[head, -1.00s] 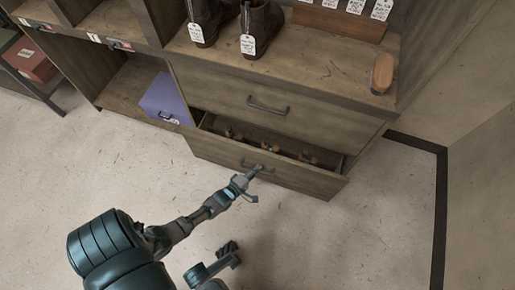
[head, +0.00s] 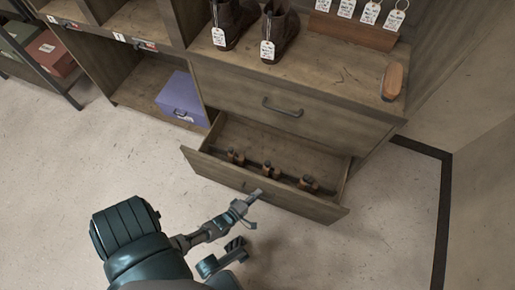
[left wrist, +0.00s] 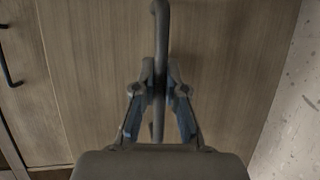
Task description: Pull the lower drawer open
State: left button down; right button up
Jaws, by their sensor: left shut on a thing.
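The lower drawer (head: 305,204) of the wooden cabinet stands well open, its inside visible in the head view. Several brown wooden pieces joined by dark rods (head: 266,170) lie in it. My left gripper (head: 256,194) is at the middle of the drawer front, shut on its handle. In the left wrist view, the dark bar handle (left wrist: 161,22) runs between the two fingers (left wrist: 160,80) of the left gripper, with the wooden drawer front behind it. In the head view the gripper partly hides this handle.
The upper drawer (head: 290,88) is closed, with a dark handle (head: 282,107). Brown boots (head: 279,35) and a wooden-backed brush (head: 392,80) stand on top. A purple box (head: 182,98) sits in the left cubby. The floor (head: 385,235) right of the drawer is clear.

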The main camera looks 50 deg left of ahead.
pick_arm(q)
jog(key=shift+s+f, duration=0.25)
jog(key=shift+s, duration=0.05)
jog(key=c, duration=1.5)
grip_release()
jog(key=shift+w, duration=0.1)
jog(key=shift+r, duration=0.1)
jog(key=v, duration=1.2)
jog(key=shift+a, duration=0.1)
